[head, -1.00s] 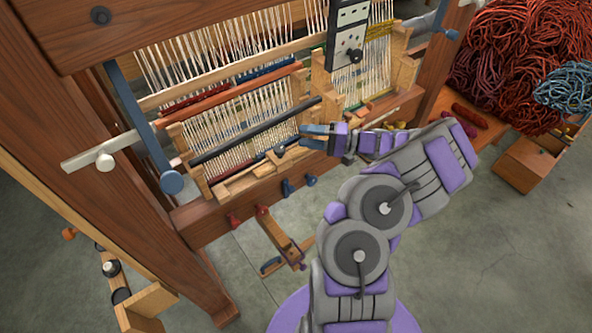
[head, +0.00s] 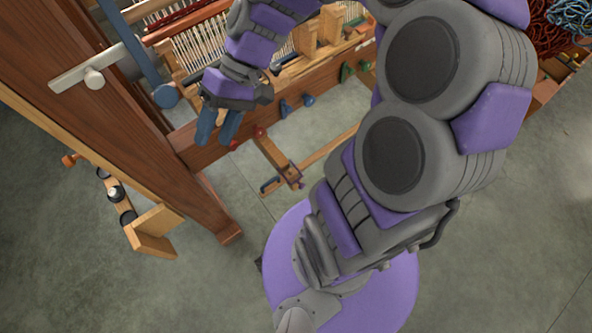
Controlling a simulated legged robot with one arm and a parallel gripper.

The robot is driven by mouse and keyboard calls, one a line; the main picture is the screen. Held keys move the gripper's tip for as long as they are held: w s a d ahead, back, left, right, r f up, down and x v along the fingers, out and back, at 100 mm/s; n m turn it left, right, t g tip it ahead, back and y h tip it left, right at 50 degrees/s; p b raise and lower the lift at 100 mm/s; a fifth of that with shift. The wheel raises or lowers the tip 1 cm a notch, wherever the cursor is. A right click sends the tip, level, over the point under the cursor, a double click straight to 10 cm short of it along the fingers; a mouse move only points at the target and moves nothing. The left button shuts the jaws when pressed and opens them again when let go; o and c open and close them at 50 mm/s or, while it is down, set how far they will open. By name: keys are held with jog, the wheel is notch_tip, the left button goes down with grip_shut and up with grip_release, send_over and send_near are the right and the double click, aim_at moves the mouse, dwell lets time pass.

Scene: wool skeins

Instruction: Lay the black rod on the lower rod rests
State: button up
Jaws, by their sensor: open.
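My gripper (head: 217,127) is in front of the loom's lower beam. Wooden uprights (head: 305,38) stand on the loom to the right of my forearm.
A red-brown rod (head: 185,21) lies higher across the loom's pale warp threads. Blue pegs (head: 285,108) and green pegs (head: 347,70) stick out of the loom's beam (head: 310,85). A wooden stand with dark discs (head: 115,193) is at left. Red wool (head: 550,35) is piled at upper right.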

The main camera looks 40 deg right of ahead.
jog(key=s+d+f+h, duration=0.1)
jog(key=s+d+h, duration=0.2)
jog(key=s, duration=0.4)
jog(key=s+d+f+m+t+h, duration=0.1)
jog(key=s+d+h, duration=0.2)
jog(key=s+h, duration=0.2)
jog(key=shift+s+f+h, duration=0.15)
jog(key=shift+s+h, duration=0.25)
jog(key=shift+s, duration=1.15)
jog(key=shift+d, duration=0.2)
